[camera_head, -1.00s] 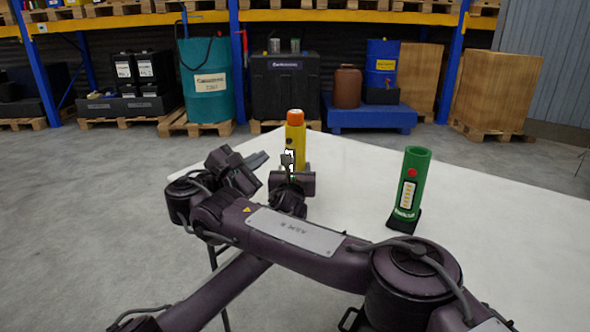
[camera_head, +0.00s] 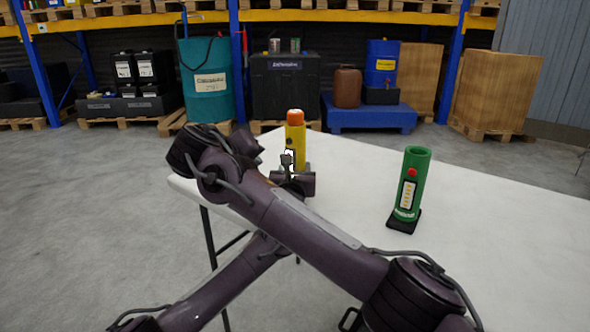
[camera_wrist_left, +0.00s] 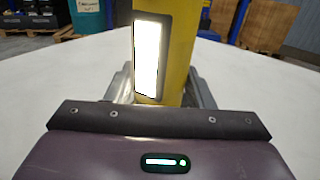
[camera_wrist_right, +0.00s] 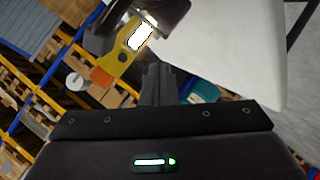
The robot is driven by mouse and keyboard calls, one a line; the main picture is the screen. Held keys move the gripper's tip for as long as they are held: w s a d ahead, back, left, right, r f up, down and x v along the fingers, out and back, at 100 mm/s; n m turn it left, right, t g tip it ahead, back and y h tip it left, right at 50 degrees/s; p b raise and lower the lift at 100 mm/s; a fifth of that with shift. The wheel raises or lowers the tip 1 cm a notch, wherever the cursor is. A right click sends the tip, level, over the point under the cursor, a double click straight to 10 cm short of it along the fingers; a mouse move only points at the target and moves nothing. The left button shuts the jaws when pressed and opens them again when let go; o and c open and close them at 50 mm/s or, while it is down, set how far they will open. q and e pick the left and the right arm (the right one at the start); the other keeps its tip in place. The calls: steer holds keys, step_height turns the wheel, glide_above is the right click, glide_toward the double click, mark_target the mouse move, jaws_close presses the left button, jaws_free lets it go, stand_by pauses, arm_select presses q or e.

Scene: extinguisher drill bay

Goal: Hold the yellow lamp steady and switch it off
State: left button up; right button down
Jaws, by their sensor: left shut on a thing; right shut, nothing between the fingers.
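The yellow lamp (camera_head: 295,133), with an orange top, stands upright at the table's far left part. Its panel (camera_wrist_left: 147,58) glows white in the left wrist view. My left gripper (camera_wrist_left: 160,90) is shut around the lamp's lower body, one finger on each side. The lamp also shows tilted in the right wrist view (camera_wrist_right: 122,66), with a small dark spot below its orange top. My right gripper (camera_wrist_right: 158,82) is shut and empty, apart from the lamp. In the head view its fingers are mostly hidden by its own wrist, left of the lamp.
A green lamp (camera_head: 412,190) with a red button stands on a dark foot to the right on the white table (camera_head: 480,225). The table between the two lamps is clear. Shelving, drums and crates stand well behind.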

steer(key=m+y, duration=0.1)
steer(key=m, duration=0.4)
glide_toward(287, 147)
steer(key=shift+g, duration=0.4)
steer(key=shift+x, duration=2.25)
steer(key=shift+w, duration=0.1)
steer(key=shift+w+d+r, duration=0.1)
steer(key=shift+w+d, duration=0.05)
steer(key=shift+w, duration=0.15)
steer(key=shift+s, duration=0.1)
steer(key=shift+s+a, duration=0.25)
steer(key=shift+s, duration=0.05)
steer(key=shift+s+a, duration=0.5)
steer(key=shift+s, duration=0.35)
steer(key=shift+s+a, duration=0.55)
steer(key=shift+s, duration=0.3)
steer(key=shift+s+a, duration=0.5)
steer(key=shift+s, duration=0.35)
